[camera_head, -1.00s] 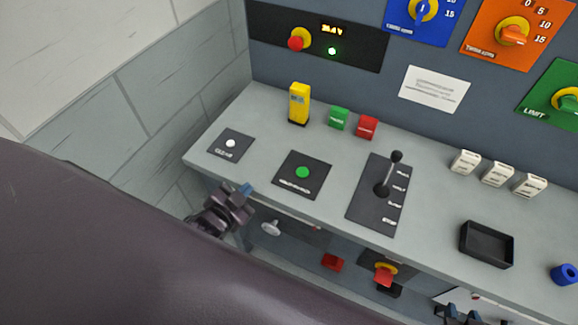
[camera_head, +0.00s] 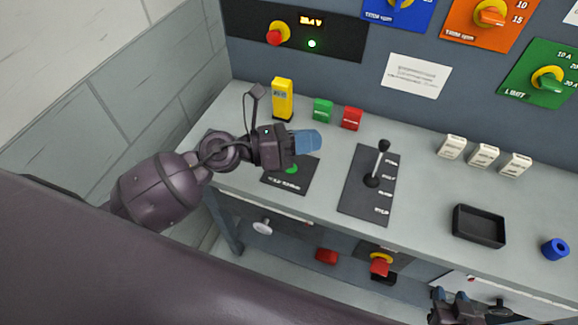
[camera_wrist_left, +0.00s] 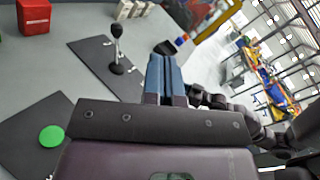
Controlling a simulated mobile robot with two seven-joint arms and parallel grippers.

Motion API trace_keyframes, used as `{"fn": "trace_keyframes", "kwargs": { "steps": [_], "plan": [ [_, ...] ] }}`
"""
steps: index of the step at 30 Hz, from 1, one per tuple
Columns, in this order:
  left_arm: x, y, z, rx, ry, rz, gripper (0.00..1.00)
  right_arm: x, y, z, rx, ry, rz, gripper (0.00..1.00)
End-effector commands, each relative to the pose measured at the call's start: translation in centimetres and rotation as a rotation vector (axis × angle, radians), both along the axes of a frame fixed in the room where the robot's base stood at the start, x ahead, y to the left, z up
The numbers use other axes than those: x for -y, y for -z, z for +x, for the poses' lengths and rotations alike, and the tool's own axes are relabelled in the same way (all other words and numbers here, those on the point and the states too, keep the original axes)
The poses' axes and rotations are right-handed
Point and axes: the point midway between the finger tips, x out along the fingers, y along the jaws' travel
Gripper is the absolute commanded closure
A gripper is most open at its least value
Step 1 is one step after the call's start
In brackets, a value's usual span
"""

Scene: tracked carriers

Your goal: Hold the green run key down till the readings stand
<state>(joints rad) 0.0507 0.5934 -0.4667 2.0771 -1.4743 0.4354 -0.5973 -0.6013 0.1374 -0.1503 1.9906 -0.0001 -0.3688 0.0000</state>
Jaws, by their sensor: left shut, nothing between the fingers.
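A round green key (camera_head: 291,169) sits on a dark plate on the grey desk, partly hidden by my left gripper; it shows clearly in the left wrist view (camera_wrist_left: 52,136). My left gripper (camera_head: 309,140) is shut and empty, with blue fingertips (camera_wrist_left: 165,78) together. It hangs above and just beyond the key, apart from it. An amber reading (camera_head: 312,21) is lit on the black panel, its digits hard to read, above a lit green lamp (camera_head: 311,43).
A yellow block (camera_head: 282,99), a green block (camera_head: 322,110) and a red block (camera_head: 352,118) stand behind the key. A black lever (camera_head: 376,165) rises to the right. A black tray (camera_head: 479,226) and a blue ring (camera_head: 555,249) lie further right.

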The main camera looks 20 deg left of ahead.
Motion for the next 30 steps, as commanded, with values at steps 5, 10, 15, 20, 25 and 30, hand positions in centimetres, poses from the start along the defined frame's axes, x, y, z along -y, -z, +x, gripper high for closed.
{"fn": "trace_keyframes", "kwargs": {
  "steps": [5, 10, 15, 20, 25, 30],
  "plan": [
    [0.7, 1.0, 0.3, 0.247, 0.138, 0.345, 1.00, -0.1, 0.2, 0.0, -0.001, 0.001, 0.002, 0.62],
    [-0.3, 2.9, 1.4, 0.450, 0.263, 0.690, 1.00, 0.0, 0.4, -0.1, -0.002, -0.001, 0.000, 0.62],
    [-2.4, 4.2, 2.9, 0.583, 0.354, 0.976, 1.00, 0.1, 0.5, -0.1, -0.003, -0.002, -0.002, 0.62],
    [-3.8, 4.7, 3.9, 0.644, 0.399, 1.133, 1.00, 0.1, 0.5, -0.1, -0.004, -0.004, -0.005, 0.62],
    [-4.5, 4.8, 4.3, 0.666, 0.415, 1.194, 1.00, 0.2, 0.5, -0.1, -0.004, -0.004, -0.006, 0.62],
    [-4.5, 4.9, 4.4, 0.666, 0.414, 1.196, 1.00, 0.2, 0.5, -0.1, -0.004, -0.003, -0.006, 0.62]
  ]
}}
